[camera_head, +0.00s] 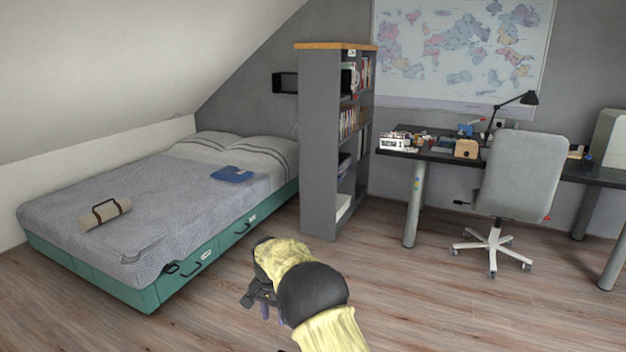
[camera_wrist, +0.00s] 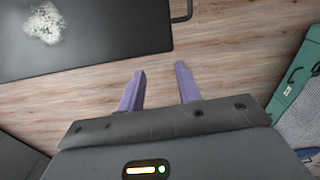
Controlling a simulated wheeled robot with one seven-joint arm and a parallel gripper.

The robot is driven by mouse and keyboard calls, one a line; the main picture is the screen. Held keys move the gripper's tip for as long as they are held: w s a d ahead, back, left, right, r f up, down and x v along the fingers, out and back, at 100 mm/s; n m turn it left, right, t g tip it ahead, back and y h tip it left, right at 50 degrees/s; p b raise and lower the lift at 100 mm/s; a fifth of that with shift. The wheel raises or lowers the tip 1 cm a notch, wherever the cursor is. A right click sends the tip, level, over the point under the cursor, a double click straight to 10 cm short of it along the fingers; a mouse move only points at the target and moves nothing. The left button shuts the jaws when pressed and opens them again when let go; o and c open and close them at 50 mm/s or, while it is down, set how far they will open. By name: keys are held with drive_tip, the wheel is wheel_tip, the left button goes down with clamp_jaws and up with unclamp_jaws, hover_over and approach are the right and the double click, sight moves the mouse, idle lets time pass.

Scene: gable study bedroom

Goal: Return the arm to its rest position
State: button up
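My arm, yellow and black, reaches forward from the bottom of the head view over the wood floor. My gripper (camera_head: 262,300) is low in front of the bed, its fingers mostly hidden behind the wrist there. In the wrist view the two purple fingers of my gripper (camera_wrist: 158,82) stand apart with bare floor between them. Nothing is held. A dark flat surface with a pale speckled patch (camera_wrist: 110,42) fills the upper left of the wrist view; I cannot tell what it belongs to.
The bed (camera_head: 150,285) with teal drawers stands left. A grey bookshelf (camera_head: 318,150) stands behind the arm. A desk (camera_head: 430,155) and a white swivel chair (camera_head: 520,180) are at right. The wood floor (camera_head: 420,300) between is clear.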

drive_tip(key=s+d+r+n+t, duration=0.1)
drive_tip(key=s+d+r, duration=0.3)
drive_tip(key=s+d, duration=0.55)
drive_tip(key=s+d+r+n+t, duration=0.15)
drive_tip(key=s+d+r, duration=0.25)
drive_tip(key=s+d, duration=0.55)
drive_tip(key=s+d+n, duration=0.2)
drive_tip(key=s+d, duration=0.5)
drive_tip(key=s, duration=0.3)
wheel_tip(320, 180, up, 30)
drive_tip(key=p, duration=2.9)
drive_tip(key=shift+f+p, duration=0.2)
drive_tip(key=shift+p, duration=0.1)
drive_tip(key=shift+d, duration=0.1)
